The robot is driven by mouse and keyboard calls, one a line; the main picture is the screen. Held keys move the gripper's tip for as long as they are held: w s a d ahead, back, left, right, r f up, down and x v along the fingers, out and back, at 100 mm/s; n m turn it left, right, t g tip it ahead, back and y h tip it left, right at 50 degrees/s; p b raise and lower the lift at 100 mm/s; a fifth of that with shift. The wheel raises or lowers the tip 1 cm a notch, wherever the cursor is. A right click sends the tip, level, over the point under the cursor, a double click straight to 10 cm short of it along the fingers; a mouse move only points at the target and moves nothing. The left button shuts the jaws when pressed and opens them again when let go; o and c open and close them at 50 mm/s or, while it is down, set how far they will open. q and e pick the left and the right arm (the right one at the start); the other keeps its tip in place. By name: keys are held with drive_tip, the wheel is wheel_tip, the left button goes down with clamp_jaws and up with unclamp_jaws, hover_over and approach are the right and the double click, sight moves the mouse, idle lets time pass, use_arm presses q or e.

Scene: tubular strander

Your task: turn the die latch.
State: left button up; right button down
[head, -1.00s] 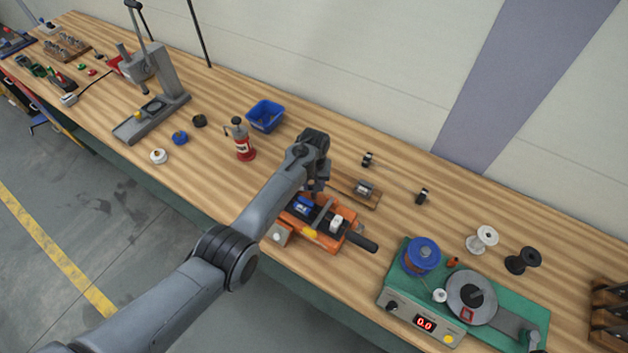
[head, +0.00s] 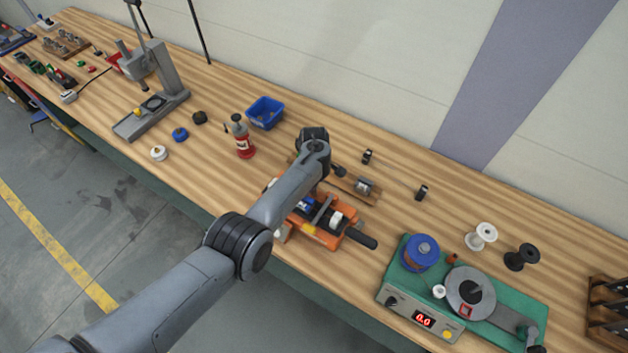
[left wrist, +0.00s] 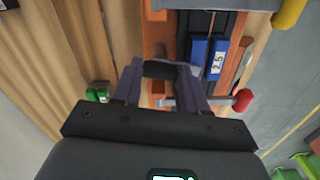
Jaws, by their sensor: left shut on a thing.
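The orange strander fixture (head: 324,228) stands on the bench and bears a blue die block (head: 303,204), partly covered by my left arm. In the left wrist view, the blue block (left wrist: 208,58) is labelled 2.5 and sits in a dark channel. My left gripper (left wrist: 162,76) is shut on a dark piece (left wrist: 160,70) beside the block, apparently the die latch. In the head view, my left wrist hides the fingers. A rod with a red knob (left wrist: 243,100) crosses near the right finger. My right gripper is not in view.
A green-based winder (head: 410,315) is at the right.

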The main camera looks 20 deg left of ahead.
use_arm(q)
drive_tip(key=shift+n, duration=1.1)
drive_tip(key=o, duration=1.1)
drive_tip(key=shift+c, duration=0.2)
drive_tip(key=shift+r, duration=0.65)
wheel_tip(320, 180, up, 10)
drive_tip(key=p, duration=0.2)
drive_tip(key=shift+f+p, duration=0.25)
drive_tip(key=shift+p, duration=0.15)
